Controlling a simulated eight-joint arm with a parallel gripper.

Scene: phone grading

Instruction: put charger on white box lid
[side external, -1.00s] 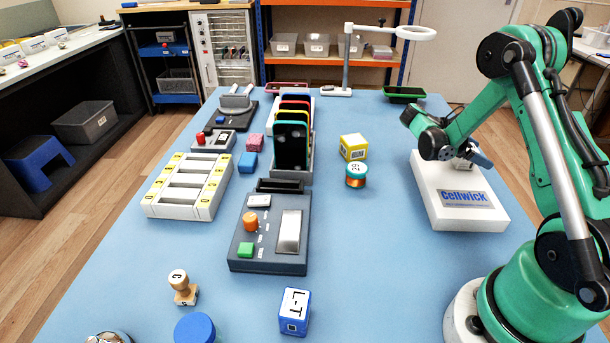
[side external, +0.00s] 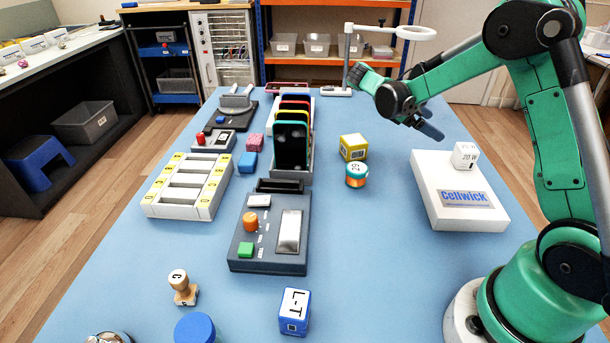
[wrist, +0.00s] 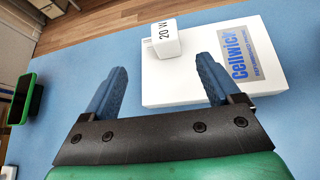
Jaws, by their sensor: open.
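The white charger (side external: 465,155), marked 20 W, rests on the far part of the white box lid (side external: 434,205), which carries a blue Cellwick label. The charger also shows in the wrist view (wrist: 165,39), on the lid (wrist: 200,90) near one edge. My gripper (side external: 435,122) is above the table, behind and to the left of the charger, and apart from it. In the wrist view, my gripper (wrist: 163,75) has its blue fingers wide apart with nothing between them. The charger lies beyond the fingertips.
A yellow cube (side external: 353,147) and a teal and copper spool (side external: 356,175) stand left of the lid. A phone rack (side external: 290,145) is farther left. A green phone (wrist: 29,100) shows at the wrist view's left. The blue table between spool and lid is clear.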

